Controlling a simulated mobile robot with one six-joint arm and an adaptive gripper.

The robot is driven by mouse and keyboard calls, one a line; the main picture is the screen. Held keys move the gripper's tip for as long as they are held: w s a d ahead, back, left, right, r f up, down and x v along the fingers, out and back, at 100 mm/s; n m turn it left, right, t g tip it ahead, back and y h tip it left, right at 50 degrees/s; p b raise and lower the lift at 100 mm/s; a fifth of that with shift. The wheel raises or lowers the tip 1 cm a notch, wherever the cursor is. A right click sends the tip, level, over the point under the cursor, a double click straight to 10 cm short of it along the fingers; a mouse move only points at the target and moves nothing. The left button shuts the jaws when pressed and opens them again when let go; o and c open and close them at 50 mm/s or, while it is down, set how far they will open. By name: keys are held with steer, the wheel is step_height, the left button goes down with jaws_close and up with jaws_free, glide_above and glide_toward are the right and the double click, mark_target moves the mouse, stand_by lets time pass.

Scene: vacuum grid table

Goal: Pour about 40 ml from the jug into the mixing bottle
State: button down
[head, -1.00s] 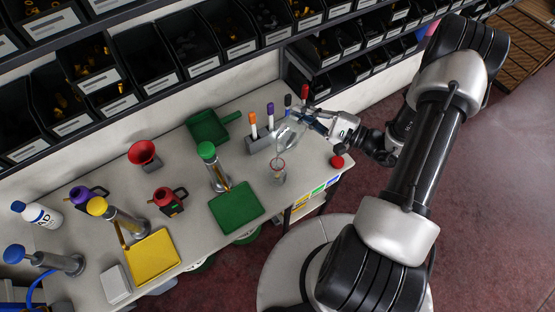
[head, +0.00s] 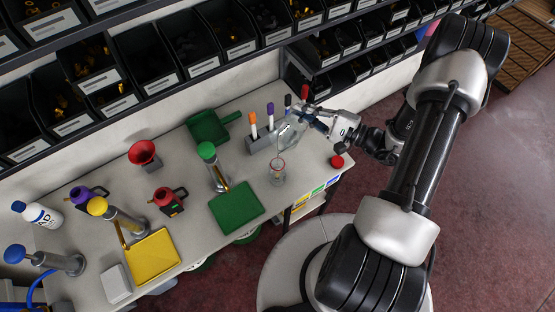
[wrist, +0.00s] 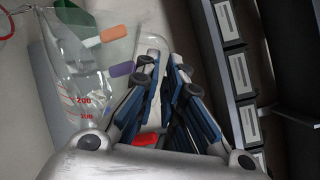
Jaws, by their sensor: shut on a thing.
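My gripper (head: 310,120) is shut on the clear jug (head: 291,133), at its handle side. The jug is tilted and held above the right part of the table. In the wrist view the jug (wrist: 70,75) fills the left side, with red volume marks; my gripper's fingers (wrist: 160,72) are beside it. The clear mixing bottle (head: 277,176), with a red ring at its mouth, stands upright on the table below and a little left of the jug. Its red ring (wrist: 8,28) shows at the top left corner of the wrist view. The liquid levels are too small to read.
A marker holder (head: 258,143) stands just behind the jug. A green tray (head: 236,207) and a green-capped cylinder (head: 216,170) are to the left. Shelves of bins (head: 226,32) rise behind.

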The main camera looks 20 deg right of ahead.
steer(key=shift+s+r, duration=0.1)
stand_by(0.8)
steer(key=w+d+f+m+b, duration=0.1)
steer(key=f, duration=0.1)
steer(key=w+f+m+b, duration=0.1)
steer(key=f+m, duration=0.1)
steer(key=w+d+f+m+b, duration=0.1)
steer(key=f+m+b, duration=0.1)
steer(key=shift+d, duration=0.3)
steer(key=shift+w+d+f+m+b, duration=0.25)
steer(key=shift+w+d+m+b, duration=0.05)
steer(key=shift+m, duration=0.4)
stand_by(1.0)
step_height(320, 180, down, 9)
steer(key=w+d+m+b, duration=0.2)
steer(key=m+b, duration=0.4)
steer(key=shift+w+d+r+b, duration=0.2)
steer(key=shift+w+d+b, duration=0.1)
steer(key=shift+w+b, duration=0.1)
